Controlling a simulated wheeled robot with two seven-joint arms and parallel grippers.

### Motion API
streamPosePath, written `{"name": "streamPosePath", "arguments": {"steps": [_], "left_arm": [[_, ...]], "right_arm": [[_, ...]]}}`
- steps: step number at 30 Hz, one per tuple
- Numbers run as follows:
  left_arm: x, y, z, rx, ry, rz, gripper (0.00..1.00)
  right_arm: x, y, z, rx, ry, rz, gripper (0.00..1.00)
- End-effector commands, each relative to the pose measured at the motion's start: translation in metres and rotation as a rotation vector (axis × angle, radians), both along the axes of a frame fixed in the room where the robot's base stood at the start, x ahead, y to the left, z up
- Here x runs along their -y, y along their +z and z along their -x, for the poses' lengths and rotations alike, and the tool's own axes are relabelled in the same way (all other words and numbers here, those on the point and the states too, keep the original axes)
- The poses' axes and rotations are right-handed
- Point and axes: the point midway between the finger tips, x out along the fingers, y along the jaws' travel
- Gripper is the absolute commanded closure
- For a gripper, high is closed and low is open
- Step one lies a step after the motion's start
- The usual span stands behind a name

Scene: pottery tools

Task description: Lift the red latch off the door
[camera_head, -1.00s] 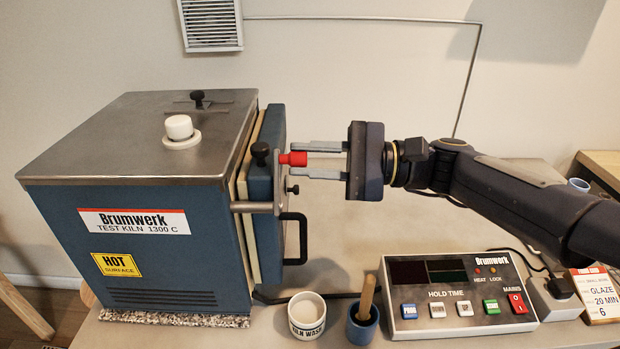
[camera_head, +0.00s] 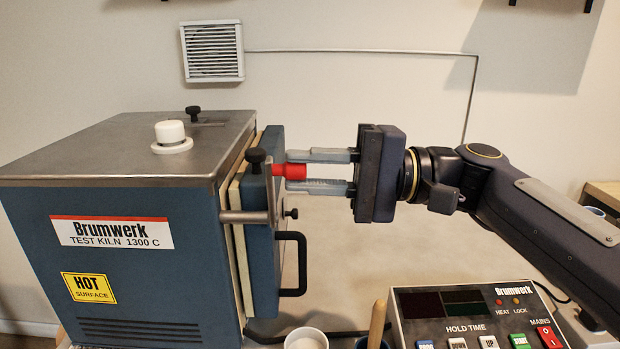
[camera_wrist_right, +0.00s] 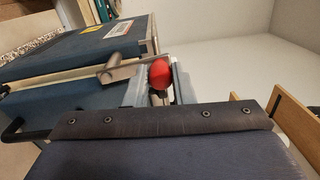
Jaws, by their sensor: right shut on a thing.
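The red latch knob (camera_head: 289,171) sticks out from the latch bar on the kiln door (camera_head: 262,240). The door stands against the front of the blue kiln (camera_head: 130,260), and the latch bar (camera_head: 245,216) reaches across from the kiln side to the door. My right gripper (camera_head: 292,171) comes in from the right with one finger above and one below the red knob, and is shut on it. In the right wrist view the red knob (camera_wrist_right: 159,73) shows between the two fingers. My left gripper is not in view.
A black door handle (camera_head: 295,264) projects just below the latch. The control box (camera_head: 480,315), a white cup (camera_head: 306,340) and a wooden stick (camera_head: 377,322) stand lower on the bench. A HOT SURFACE label (camera_head: 88,288) is on the kiln. The air above the kiln is clear.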

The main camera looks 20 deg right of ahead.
Motion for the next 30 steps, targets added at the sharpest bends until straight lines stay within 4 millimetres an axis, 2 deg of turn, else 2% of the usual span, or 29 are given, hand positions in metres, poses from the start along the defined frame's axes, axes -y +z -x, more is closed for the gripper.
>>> {"name": "streamPosePath", "arguments": {"steps": [13, 14, 18, 26, 30], "left_arm": [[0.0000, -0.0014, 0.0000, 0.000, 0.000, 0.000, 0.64], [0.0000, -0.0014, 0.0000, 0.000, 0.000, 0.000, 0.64], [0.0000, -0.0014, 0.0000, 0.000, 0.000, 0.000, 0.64], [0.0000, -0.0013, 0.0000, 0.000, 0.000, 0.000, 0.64], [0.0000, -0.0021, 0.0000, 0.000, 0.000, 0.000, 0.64]], "right_arm": [[-0.0007, -0.0011, 0.0011, 0.010, 0.003, 0.006, 1.00], [-0.0007, -0.0011, 0.0011, 0.010, 0.003, 0.006, 0.75], [-0.0006, -0.0009, 0.0011, 0.009, 0.002, 0.006, 0.57], [-0.0002, -0.0006, 0.0008, 0.009, 0.001, 0.005, 0.56], [0.0092, -0.0012, 0.0023, 0.009, -0.003, 0.004, 0.56]]}}
